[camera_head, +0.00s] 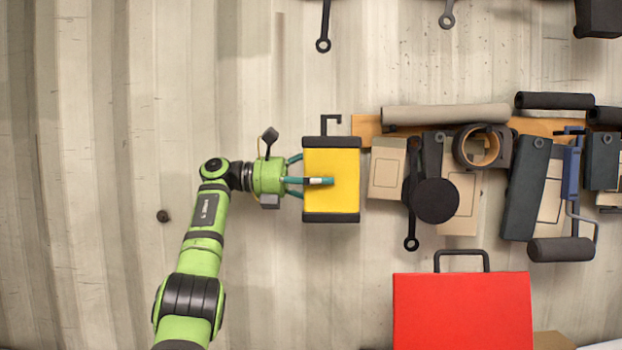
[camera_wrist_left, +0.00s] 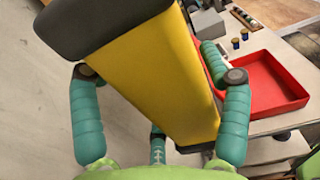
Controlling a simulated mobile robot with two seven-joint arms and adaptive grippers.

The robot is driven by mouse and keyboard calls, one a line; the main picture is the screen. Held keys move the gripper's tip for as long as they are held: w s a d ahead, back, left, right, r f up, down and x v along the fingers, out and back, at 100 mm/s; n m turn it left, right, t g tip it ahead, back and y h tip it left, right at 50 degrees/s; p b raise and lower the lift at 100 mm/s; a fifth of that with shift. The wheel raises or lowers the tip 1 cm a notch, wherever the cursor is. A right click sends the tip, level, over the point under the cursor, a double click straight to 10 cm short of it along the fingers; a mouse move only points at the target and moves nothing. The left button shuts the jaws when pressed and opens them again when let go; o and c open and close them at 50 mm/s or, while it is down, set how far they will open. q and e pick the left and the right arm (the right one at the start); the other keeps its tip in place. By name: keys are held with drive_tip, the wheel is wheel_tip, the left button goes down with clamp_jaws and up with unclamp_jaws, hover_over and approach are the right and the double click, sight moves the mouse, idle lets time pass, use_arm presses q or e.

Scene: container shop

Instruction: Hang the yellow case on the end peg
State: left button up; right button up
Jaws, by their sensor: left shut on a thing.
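The yellow case (camera_head: 345,195) has black top and bottom ends and a black hook (camera_head: 329,122) on top. It hangs upright in the head view, in front of the wall. My left gripper (camera_head: 318,180) is shut on it from the left, with one finger across its front. In the left wrist view the case (camera_wrist_left: 160,75) fills the middle, with a finger of my left gripper (camera_wrist_left: 160,100) on either side. I cannot pick out the end peg with certainty; a small dark knob (camera_head: 163,216) sticks out of the wall at lower left. My right gripper is not in view.
A wooden board (camera_head: 366,130) begins just right of the case, with rollers, boxes and tools crowded along it. A red case (camera_head: 462,310) is at the lower right. A red tray (camera_wrist_left: 265,85) lies on a bench in the left wrist view. The wall at left is mostly clear.

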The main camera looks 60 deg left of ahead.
sight(349, 177)
use_arm(q)
drive_tip(key=shift+w+d+r, duration=0.1)
drive_tip(key=shift+w+d, duration=0.1)
drive_tip(key=shift+d, duration=0.05)
drive_tip(key=shift+w+d, duration=0.1)
drive_tip(key=shift+d, duration=0.1)
drive_tip(key=shift+x, duration=1.35)
drive_tip(key=shift+w+d, duration=0.4)
drive_tip(key=shift+w, duration=0.1)
drive_tip(key=f+x, duration=0.1)
drive_tip(key=x, duration=0.5)
drive_tip(key=shift+w+b, duration=0.25)
drive_tip(key=shift+b, duration=0.05)
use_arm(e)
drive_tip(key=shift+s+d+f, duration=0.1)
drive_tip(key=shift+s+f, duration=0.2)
use_arm(q)
drive_tip(key=shift+d, duration=0.1)
